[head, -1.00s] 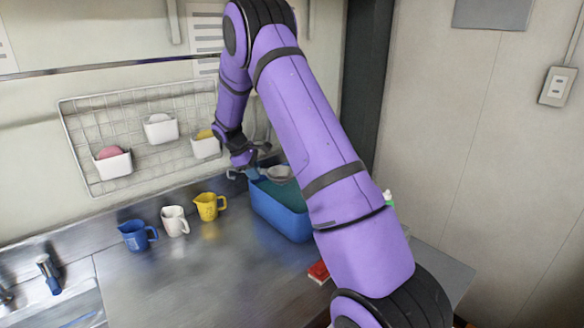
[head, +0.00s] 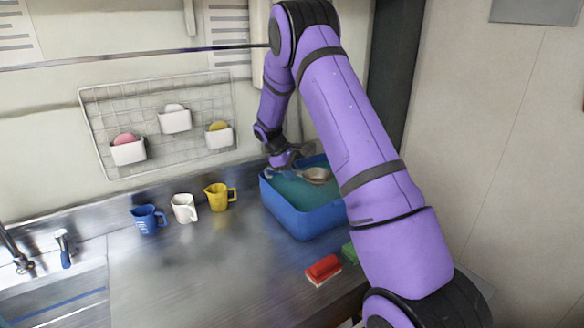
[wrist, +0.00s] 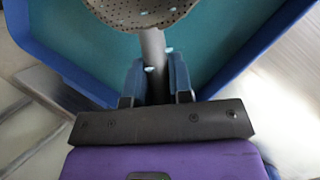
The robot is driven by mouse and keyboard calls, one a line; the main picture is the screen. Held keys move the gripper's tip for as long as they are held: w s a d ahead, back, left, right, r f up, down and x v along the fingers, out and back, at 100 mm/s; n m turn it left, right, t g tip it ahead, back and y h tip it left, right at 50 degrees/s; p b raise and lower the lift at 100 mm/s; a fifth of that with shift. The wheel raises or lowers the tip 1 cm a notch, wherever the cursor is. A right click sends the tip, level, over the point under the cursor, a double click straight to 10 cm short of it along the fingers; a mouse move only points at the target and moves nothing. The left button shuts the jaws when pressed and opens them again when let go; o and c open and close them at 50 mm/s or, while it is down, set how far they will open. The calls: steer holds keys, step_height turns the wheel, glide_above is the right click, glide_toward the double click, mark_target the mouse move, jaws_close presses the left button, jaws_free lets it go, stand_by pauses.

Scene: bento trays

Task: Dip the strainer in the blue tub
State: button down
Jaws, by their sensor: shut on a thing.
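The blue tub (head: 300,222) stands on the metal counter, with teal liquid (head: 290,189) inside. My gripper (wrist: 157,80) is shut on the handle of the strainer (wrist: 151,45). In the head view the strainer's grey bowl (head: 317,175) is within the tub's outline, near its back side. In the wrist view the perforated bowl is cut off by the top edge, with teal behind it and the tub's blue rim (wrist: 60,72) around. I cannot tell whether the bowl touches the liquid. My arm hides the tub's right part.
Blue (head: 148,219), white (head: 184,208) and yellow (head: 218,197) jugs stand left of the tub. A red block (head: 323,268) and a partly hidden green one (head: 350,252) lie in front. A wire rack (head: 100,110) hangs behind. The front-left counter is clear.

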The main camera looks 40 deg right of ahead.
steer(key=f, duration=0.7)
steer(key=shift+s+a+f, duration=0.15)
steer(key=shift+s+a, duration=0.1)
steer(key=shift+a, duration=0.05)
steer(key=shift+w+a+f, duration=0.1)
steer(key=shift+w+f, duration=0.1)
steer(key=shift+f, duration=0.1)
steer(key=shift+w+r, duration=0.2)
stand_by(0.4)
steer(key=shift+s+d, duration=0.1)
steer(key=shift+d, duration=0.25)
stand_by(1.5)
steer(key=shift+r, duration=0.1)
